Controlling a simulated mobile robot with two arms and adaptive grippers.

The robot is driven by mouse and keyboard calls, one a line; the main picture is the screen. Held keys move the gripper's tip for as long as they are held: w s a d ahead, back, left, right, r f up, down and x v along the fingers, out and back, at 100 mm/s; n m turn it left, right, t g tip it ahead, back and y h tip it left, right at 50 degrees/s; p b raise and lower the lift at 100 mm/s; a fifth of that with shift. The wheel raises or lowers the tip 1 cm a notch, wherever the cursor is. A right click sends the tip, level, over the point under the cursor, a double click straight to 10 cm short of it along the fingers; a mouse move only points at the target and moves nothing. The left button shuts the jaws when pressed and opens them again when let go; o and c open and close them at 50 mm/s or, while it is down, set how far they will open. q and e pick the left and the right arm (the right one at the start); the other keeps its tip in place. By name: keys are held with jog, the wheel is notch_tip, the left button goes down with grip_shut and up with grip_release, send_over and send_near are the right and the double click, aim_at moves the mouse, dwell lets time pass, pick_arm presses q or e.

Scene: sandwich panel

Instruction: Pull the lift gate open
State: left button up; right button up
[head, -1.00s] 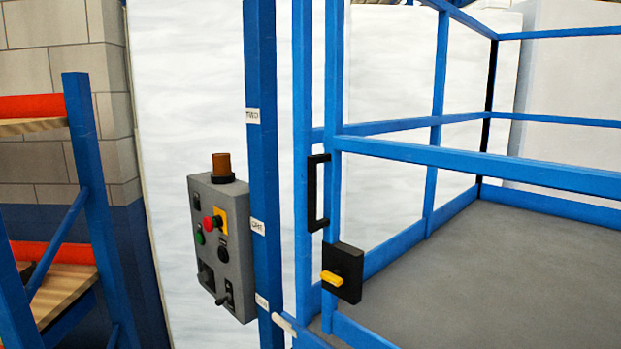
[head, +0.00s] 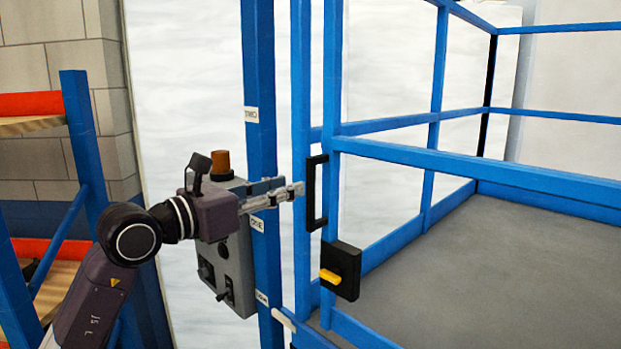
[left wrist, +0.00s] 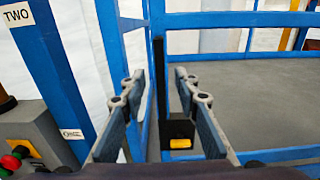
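The lift gate is a blue rail frame (head: 332,90) at the middle of the head view. A black vertical pull handle (head: 310,195) is on its post. Below it is a black latch box (head: 347,262) with a yellow knob (head: 331,276). My left gripper (head: 298,189) points right at the handle, its fingertips close to the bar. In the left wrist view my left gripper (left wrist: 158,80) is open. The handle (left wrist: 158,85) shows upright in the gap between the fingers; contact cannot be made out. My right gripper is out of view.
A grey control box (head: 232,268) is mounted on a blue post (head: 262,60), partly hidden behind my left gripper. A blue rack (head: 85,140) with wooden shelves stands at far left. The grey platform floor (head: 480,270) beyond the gate is clear.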

aim_at(308, 181)
pick_arm(q)
jog(key=p+x, duration=0.3)
jog(key=x, duration=0.3)
jog(key=shift+w+d, duration=0.15)
jog(key=shift+d, duration=0.05)
jog(key=shift+w+d+f, duration=0.1)
jog(key=shift+w+d, duration=0.25)
jog(key=shift+w, duration=0.05)
grip_shut()
